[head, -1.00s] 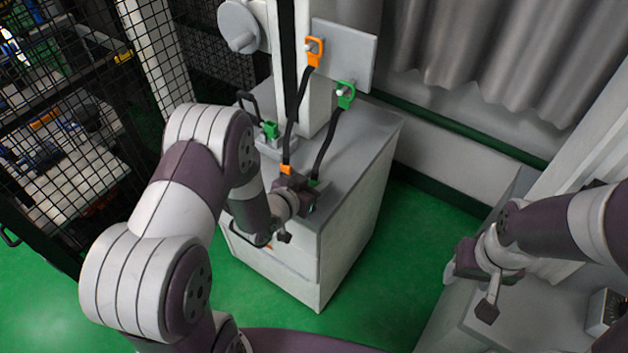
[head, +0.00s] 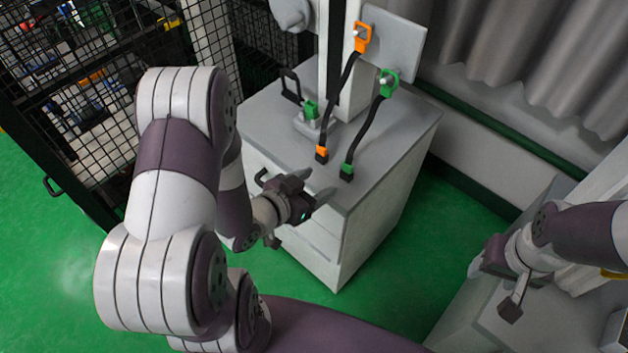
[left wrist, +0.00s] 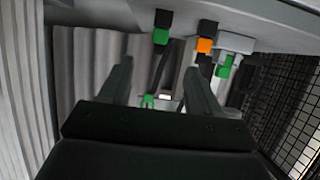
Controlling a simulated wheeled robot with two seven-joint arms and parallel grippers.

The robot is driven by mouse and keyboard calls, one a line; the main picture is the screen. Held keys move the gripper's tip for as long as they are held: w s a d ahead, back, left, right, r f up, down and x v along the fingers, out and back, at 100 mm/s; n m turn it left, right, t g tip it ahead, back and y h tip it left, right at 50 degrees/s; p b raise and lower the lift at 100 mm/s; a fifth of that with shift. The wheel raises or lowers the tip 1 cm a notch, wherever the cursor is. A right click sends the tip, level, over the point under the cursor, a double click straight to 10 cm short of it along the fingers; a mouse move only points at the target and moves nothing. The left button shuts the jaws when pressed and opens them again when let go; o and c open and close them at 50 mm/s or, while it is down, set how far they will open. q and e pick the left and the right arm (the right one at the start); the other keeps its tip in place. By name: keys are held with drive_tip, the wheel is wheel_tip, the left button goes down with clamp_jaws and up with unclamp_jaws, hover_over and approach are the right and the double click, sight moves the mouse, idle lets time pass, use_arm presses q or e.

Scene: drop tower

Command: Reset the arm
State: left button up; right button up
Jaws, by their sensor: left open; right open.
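My left gripper (head: 318,184) is open and empty at the cabinet's front edge, in front of the lower strap ends and apart from them. In the left wrist view its two fingers (left wrist: 160,85) are spread with nothing held between them. A black strap with orange ends (head: 336,105) and one with green ends (head: 366,128) run from pegs on the grey panel (head: 400,45) down to the cabinet top. My right gripper (head: 478,262) is at the right, over a grey surface; its fingertips are partly hidden.
The white-grey cabinet (head: 390,215) carries the upright column (head: 345,60) and a green clamp with a black handle (head: 310,108). A black mesh fence (head: 60,110) stands at the left. A curtain (head: 530,60) hangs behind. Green floor is clear around the cabinet.

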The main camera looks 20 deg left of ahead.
idle(0.4)
use_arm(q)
drive_tip(key=s+a+f+n+g+y, duration=0.1)
drive_tip(key=s+a+f+g+y, duration=0.15)
drive_tip(key=f+g, duration=0.2)
drive_tip(key=s+a+r+n+g+y+p, duration=0.3)
drive_tip(key=s+a+r+g+p, duration=0.1)
drive_tip(key=s+r+g, duration=0.15)
drive_tip(key=d+r+p, duration=0.3)
drive_tip(key=r, duration=0.4)
drive_tip(key=d+r+g+p, duration=0.1)
drive_tip(key=d+r+p, duration=0.2)
drive_tip(key=r, duration=0.5)
drive_tip(key=shift+h+p, duration=0.45)
drive_tip(key=shift+p, duration=0.2)
drive_tip(key=shift+s+d+r, duration=0.1)
drive_tip(key=shift+s+d, duration=0.05)
idle(0.6)
